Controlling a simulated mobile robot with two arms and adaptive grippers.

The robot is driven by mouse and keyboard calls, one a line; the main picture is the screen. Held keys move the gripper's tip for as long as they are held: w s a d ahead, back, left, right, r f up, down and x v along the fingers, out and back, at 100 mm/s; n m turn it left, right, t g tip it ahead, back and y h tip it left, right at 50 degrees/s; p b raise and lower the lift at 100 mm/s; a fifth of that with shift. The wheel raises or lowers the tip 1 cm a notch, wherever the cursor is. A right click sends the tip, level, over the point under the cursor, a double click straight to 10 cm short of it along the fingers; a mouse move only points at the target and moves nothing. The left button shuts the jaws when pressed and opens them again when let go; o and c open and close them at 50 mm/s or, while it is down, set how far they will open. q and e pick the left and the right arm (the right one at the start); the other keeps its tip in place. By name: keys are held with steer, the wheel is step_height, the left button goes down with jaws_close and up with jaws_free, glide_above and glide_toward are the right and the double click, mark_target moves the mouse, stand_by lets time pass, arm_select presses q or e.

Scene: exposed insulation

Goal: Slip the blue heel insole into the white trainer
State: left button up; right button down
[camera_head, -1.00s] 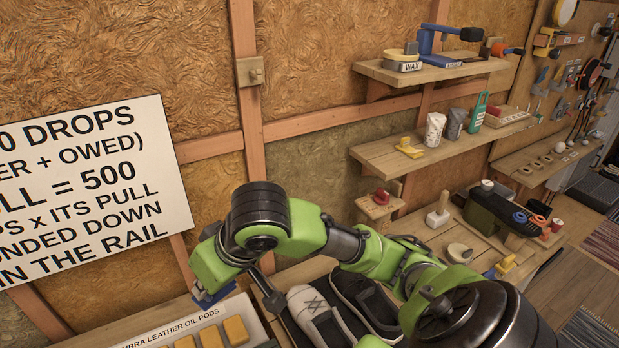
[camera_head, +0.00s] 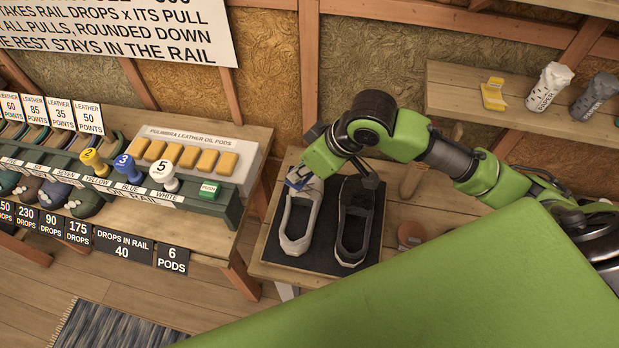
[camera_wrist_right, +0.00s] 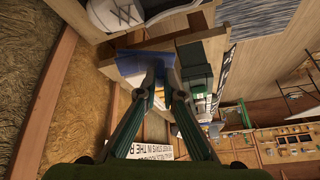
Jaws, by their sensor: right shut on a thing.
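The white trainer (camera_head: 299,225) lies on a dark mat on the bench, its opening facing up. It also shows at the top of the right wrist view (camera_wrist_right: 115,14). My right gripper (camera_wrist_right: 163,88) is shut on the blue heel insole (camera_wrist_right: 163,70). In the head view the insole (camera_head: 296,183) is a small blue patch at the far end of the trainer, partly hidden by my wrist. It is outside the shoe's opening; its height above the shoe is hard to tell. My left gripper is not in view.
A dark shoe (camera_head: 353,226) lies right of the white trainer on the same mat (camera_head: 328,262). A counter to the left holds a tray of yellow oil pods (camera_head: 190,157) and several stamps. A shelf (camera_head: 450,100) is on the wall at right.

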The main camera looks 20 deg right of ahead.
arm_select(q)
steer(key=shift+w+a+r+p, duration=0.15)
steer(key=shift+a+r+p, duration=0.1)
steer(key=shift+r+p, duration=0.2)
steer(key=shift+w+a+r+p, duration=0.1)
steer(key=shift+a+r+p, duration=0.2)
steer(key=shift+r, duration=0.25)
arm_select(e)
step_height(320, 180, down, 9)
steer(key=s+a+n+y, duration=0.1)
steer(key=s+n, duration=0.1)
steer(key=n, duration=0.2)
steer(key=shift+s+a+n+g, duration=0.3)
steer(key=shift+a+g, duration=0.1)
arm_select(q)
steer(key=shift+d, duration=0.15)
arm_select(e)
steer(key=shift+r, duration=0.1)
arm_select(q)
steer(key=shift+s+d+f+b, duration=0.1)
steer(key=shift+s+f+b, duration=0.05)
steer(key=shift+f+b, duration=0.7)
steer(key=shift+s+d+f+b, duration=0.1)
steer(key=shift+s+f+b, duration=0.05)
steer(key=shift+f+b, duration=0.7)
arm_select(e)
glide_above(300, 230)
steer(key=shift+f, duration=4.4)
steer(key=c, duration=2.1)
jaws_free()
